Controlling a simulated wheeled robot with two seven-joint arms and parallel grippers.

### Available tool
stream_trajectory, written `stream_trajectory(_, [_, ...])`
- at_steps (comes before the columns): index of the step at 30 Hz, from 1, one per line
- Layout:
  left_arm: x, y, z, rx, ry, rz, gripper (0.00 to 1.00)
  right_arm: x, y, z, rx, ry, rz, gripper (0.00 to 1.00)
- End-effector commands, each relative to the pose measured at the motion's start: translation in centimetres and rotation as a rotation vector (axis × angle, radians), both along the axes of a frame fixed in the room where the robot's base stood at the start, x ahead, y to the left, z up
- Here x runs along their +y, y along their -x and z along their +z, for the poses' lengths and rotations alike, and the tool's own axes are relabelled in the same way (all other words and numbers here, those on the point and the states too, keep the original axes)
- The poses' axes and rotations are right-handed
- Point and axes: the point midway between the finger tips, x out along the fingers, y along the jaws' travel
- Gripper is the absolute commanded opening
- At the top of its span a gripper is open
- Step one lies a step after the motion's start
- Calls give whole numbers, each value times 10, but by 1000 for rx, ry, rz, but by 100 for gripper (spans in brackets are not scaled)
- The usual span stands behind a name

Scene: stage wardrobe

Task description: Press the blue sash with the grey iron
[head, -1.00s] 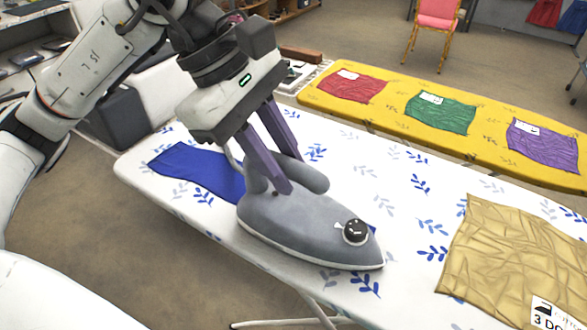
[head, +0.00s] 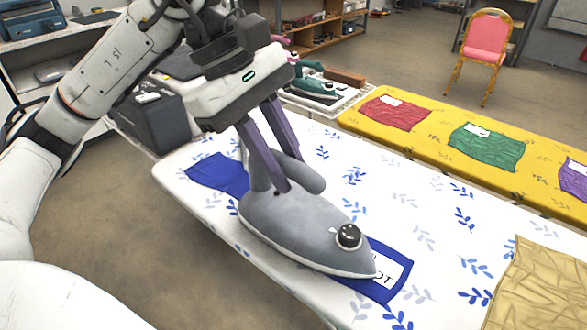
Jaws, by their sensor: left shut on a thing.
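The grey iron (head: 300,229) rests or hovers flat over the blue sash, its nose pointing to the lower right. My left gripper (head: 283,172) is shut on the iron's handle. The blue sash (head: 217,174) lies on a white ironing board (head: 395,200) with a leaf pattern. Its far end shows left of the iron and its near end, with a white label, shows beyond the nose. The middle of the sash is hidden under the iron. I cannot tell whether the soleplate touches the cloth. My right gripper is not in view.
A creased tan cloth (head: 545,290) lies at the board's right. Behind, a yellow board (head: 440,132) holds creased red (head: 395,112), green (head: 487,148) and purple (head: 575,180) cloths. A teal iron (head: 316,86) stands on a stand behind the board. A pink chair (head: 483,62) is farther back.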

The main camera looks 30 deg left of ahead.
Motion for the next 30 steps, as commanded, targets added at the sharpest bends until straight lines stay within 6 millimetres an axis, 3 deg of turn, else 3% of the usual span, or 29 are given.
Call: stream_trajectory(30, [58,-8,0,-2,1,-18,0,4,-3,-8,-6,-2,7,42])
